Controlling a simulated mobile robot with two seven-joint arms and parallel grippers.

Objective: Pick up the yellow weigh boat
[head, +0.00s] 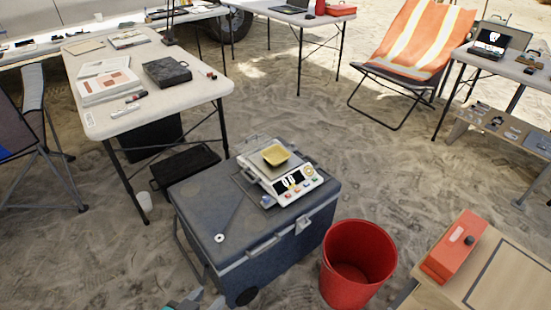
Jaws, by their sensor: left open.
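The yellow weigh boat (276,156) is a small shallow dish. It sits on top of the white digital scale (284,186), which rests on the grey cooler box (203,213) in the middle of the head view. My left gripper (193,300) shows only partly at the bottom edge, below and to the left of the cooler's front. It is open and well apart from the weigh boat. My right gripper is not in view.
A red bucket (357,262) stands right of the cooler. A red-orange box (455,247) lies on a wooden table (513,280) at lower right. A white table (150,60) with books stands at left. Sand lies open behind the cooler.

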